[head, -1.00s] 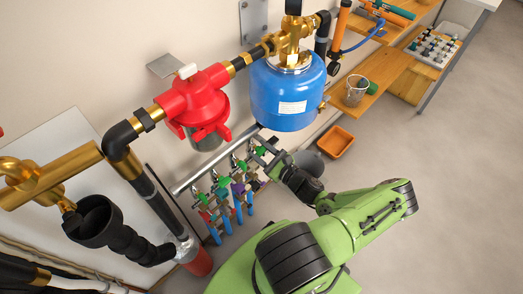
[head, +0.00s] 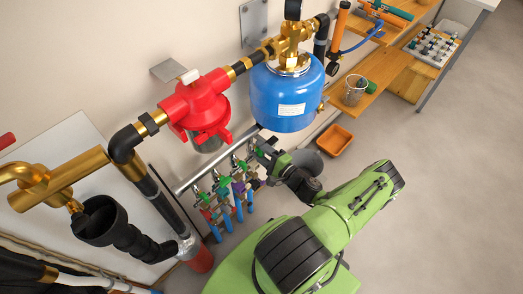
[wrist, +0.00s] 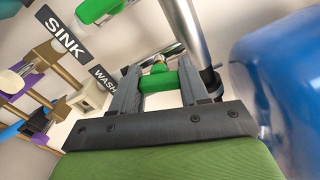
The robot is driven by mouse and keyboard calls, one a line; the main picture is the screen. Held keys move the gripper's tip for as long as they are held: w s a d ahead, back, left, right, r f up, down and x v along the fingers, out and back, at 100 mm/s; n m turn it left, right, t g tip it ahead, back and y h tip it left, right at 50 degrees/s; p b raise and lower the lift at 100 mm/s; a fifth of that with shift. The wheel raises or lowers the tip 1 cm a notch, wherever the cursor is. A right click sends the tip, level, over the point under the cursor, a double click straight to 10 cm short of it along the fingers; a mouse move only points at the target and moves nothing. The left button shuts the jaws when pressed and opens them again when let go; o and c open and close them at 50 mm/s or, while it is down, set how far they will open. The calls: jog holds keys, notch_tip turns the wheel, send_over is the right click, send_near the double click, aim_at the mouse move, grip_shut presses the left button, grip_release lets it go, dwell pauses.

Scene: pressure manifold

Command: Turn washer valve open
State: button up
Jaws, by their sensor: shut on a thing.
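The washer valve's green handle (wrist: 158,82) sits between the two grey fingers of my gripper (wrist: 158,74) in the wrist view. My gripper is shut on this handle. The WASHER label (wrist: 104,78) is just left of the fingers and partly covered. In the head view my gripper (head: 262,147) is at the right end of the valve row, below the blue tank, and hides most of the washer valve there.
The blue tank (head: 287,95) is close above and right of my gripper. Other green-handled valves (head: 223,181) line the pipe to the left, and a SINK label (wrist: 62,32) shows. An orange bin (head: 335,140) stands on the floor to the right.

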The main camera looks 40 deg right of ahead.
jog(key=shift+n+p, duration=0.35)
jog(key=shift+n, duration=1.55)
jog(key=o, duration=1.1)
jog(key=shift+c, duration=0.2)
jog(key=shift+s, duration=0.15)
jog(key=s+p, duration=0.1)
jog(key=s, duration=1.4)
jog(key=shift+s+d, duration=0.2)
jog(key=shift+s, duration=0.1)
